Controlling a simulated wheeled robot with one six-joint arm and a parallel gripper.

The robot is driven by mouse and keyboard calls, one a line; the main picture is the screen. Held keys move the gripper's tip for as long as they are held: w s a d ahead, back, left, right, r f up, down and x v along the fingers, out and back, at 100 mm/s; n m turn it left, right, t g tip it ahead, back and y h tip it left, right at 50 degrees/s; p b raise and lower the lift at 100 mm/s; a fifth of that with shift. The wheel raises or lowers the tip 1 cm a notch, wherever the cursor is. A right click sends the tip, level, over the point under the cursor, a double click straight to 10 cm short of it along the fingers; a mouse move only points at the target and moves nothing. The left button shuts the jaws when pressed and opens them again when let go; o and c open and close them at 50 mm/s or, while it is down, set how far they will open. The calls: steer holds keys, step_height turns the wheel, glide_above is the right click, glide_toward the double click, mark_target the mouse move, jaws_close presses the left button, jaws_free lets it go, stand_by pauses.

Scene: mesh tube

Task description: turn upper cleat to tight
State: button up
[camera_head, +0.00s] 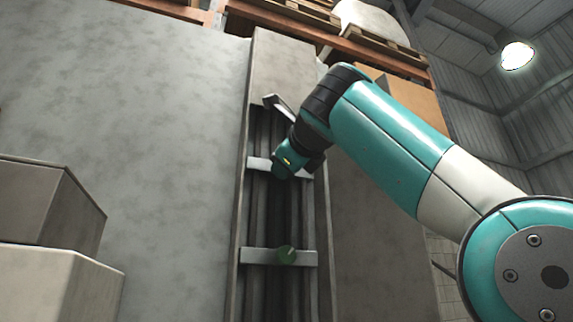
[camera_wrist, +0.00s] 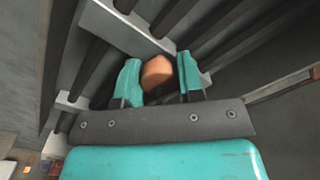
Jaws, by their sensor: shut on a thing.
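The upper cleat (camera_wrist: 157,73) is a rounded orange-brown knob on a pale crossbar in the wrist view. My gripper (camera_wrist: 158,60) has its two teal fingers on either side of it and is shut on it. In the head view my gripper (camera_head: 281,167) is at the upper crossbar (camera_head: 258,163) and hides the upper cleat. The lower cleat (camera_head: 286,254) is a green knob on the lower crossbar (camera_head: 257,256), below and clear of my gripper. The cleat's exact angle is hard to tell.
Dark vertical tubes run behind the crossbars inside a tall grey channel (camera_head: 240,215). A grey wall (camera_head: 160,130) stands to its left. Boxes (camera_head: 45,205) are stacked at the lower left, and pallet racking (camera_head: 375,45) is above. My arm comes in from the right.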

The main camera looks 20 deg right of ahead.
steer(key=m, duration=0.4)
steer(key=shift+a+f, duration=0.1)
steer(key=shift+f, duration=0.05)
steer(key=shift+m, duration=1.5)
steer(key=o, duration=0.9)
steer(key=shift+s, duration=0.1)
